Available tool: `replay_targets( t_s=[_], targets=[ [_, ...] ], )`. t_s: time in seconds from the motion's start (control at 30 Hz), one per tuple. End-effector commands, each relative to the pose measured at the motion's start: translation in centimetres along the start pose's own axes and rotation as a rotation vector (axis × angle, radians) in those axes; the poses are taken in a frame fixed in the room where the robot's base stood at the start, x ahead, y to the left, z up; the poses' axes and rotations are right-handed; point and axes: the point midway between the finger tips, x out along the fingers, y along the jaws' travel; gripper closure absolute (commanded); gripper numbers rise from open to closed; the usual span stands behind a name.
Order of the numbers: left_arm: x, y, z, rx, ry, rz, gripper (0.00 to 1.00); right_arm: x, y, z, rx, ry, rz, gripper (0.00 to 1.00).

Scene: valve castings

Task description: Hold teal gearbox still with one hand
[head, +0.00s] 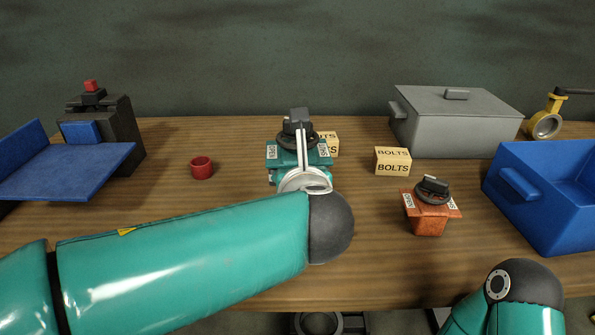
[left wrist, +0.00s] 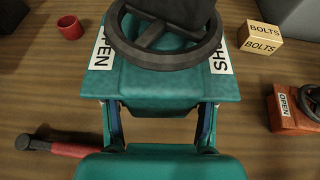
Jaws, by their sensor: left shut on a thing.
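The teal gearbox (head: 286,158) stands upright on the wooden table, a black handwheel (head: 297,130) on top and OPEN and SHUT labels on its top plate. It also fills the upper middle of the left wrist view (left wrist: 165,85). My left gripper (head: 303,158) reaches it from the front. In the left wrist view its fingers (left wrist: 158,112) lie on either side of the gearbox's lower body, below the top plate, shut on it. My gripper and arm hide part of the gearbox's front in the head view. My right arm shows at the bottom right; its gripper is out of sight.
An orange gearbox (head: 430,219) stands right, near BOLTS boxes (head: 392,161). A red cup (head: 201,168) stands left. A red-handled tool (left wrist: 70,149) lies in front. A blue bin (head: 535,205), grey lidded box (head: 455,135) and black-and-blue fixture (head: 75,171) flank the table.

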Motion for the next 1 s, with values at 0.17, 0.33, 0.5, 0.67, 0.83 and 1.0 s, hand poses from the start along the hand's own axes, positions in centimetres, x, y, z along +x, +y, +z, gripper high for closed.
replay_targets(
  t_s=[0.17, 0.33, 0.5, 0.67, 0.83, 1.0],
  targets=[
    [0.1, 0.0, -0.1, -0.003, -0.008, -0.002, 1.00, 0.4, 0.1, 0.0, 0.000, 0.000, 0.000, 0.13],
    [0.2, 0.0, -0.5, -0.003, -0.008, -0.002, 1.00, 0.7, 0.3, 0.0, 0.000, 0.000, 0.000, 0.13],
    [0.4, 0.0, -0.9, -0.003, -0.008, -0.002, 1.00, 1.1, 0.4, 0.0, 0.000, 0.000, 0.000, 0.13],
    [0.6, 0.0, -1.3, -0.002, -0.008, -0.002, 1.00, 1.4, 0.5, 0.0, 0.000, 0.000, 0.000, 0.13],
    [0.7, 0.0, -1.7, -0.002, -0.008, -0.002, 1.00, 1.7, 0.6, 0.0, 0.000, 0.000, 0.000, 0.13],
    [0.9, 0.0, -2.0, -0.002, -0.008, -0.002, 1.00, 2.0, 0.7, 0.0, 0.000, 0.000, 0.000, 0.13]
  ],
)
